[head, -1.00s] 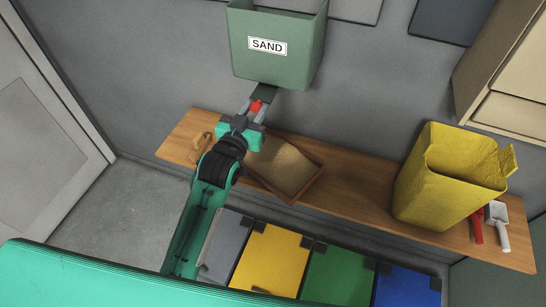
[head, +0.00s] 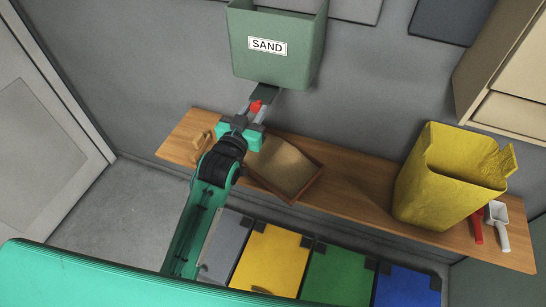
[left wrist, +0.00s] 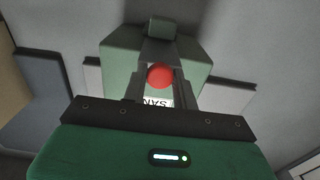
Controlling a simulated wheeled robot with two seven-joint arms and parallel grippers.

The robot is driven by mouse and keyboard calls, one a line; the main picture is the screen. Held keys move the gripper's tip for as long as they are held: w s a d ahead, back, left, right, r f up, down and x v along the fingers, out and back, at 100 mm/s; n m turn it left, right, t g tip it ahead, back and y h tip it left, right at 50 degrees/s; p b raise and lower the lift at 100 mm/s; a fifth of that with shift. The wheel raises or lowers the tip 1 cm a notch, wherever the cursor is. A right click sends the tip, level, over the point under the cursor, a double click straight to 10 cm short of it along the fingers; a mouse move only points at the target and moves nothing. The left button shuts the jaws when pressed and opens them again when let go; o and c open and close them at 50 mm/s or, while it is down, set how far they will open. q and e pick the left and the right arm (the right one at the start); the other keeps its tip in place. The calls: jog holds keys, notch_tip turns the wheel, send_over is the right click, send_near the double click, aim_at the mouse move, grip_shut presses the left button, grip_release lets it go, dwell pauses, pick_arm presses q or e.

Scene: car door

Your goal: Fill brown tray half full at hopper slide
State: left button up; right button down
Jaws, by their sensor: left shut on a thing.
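The green hopper (head: 275,55) labelled SAND hangs on the wall, with a dark slide (head: 265,93) at its bottom. A red knob (head: 255,106) sits at the slide's near end. My left gripper (head: 254,108) is shut on the red knob; the knob also shows between the fingers in the left wrist view (left wrist: 160,76). The brown tray (head: 308,187) lies on the wooden shelf below and right of the gripper, with tan sand in it. The arm hides the tray's left part, and the exact fill depth cannot be told. My right gripper is not in view.
A yellow bin (head: 440,195) stands at the shelf's (head: 360,205) right, with a red-handled tool (head: 476,228) and a white scoop (head: 498,222) beside it. A wooden-looking loop (head: 201,140) lies at the left end. Coloured lidded bins (head: 270,258) stand below the shelf.

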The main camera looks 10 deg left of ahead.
pick_arm(q)
jog(key=shift+w, duration=0.15)
jog(key=shift+w+d, duration=0.2)
jog(key=shift+w, duration=0.65)
jog(key=shift+w+d, duration=0.15)
jog(key=shift+w, duration=0.7)
jog(key=o, duration=1.4)
jog(key=shift+s+a+p, duration=0.25)
jog(key=shift+s+p, duration=0.3)
jog(key=shift+s, duration=0.75)
jog(key=shift+s+a+p, duration=0.25)
jog(key=shift+s+p, duration=0.25)
jog(key=shift+s, duration=0.75)
jog(key=shift+s+a+p, duration=0.15)
jog(key=shift+s+p, duration=0.05)
jog(key=shift+s, duration=0.5)
jog(key=shift+s+a+p, duration=0.1)
jog(key=shift+s+p, duration=0.05)
jog(key=shift+s, duration=0.55)
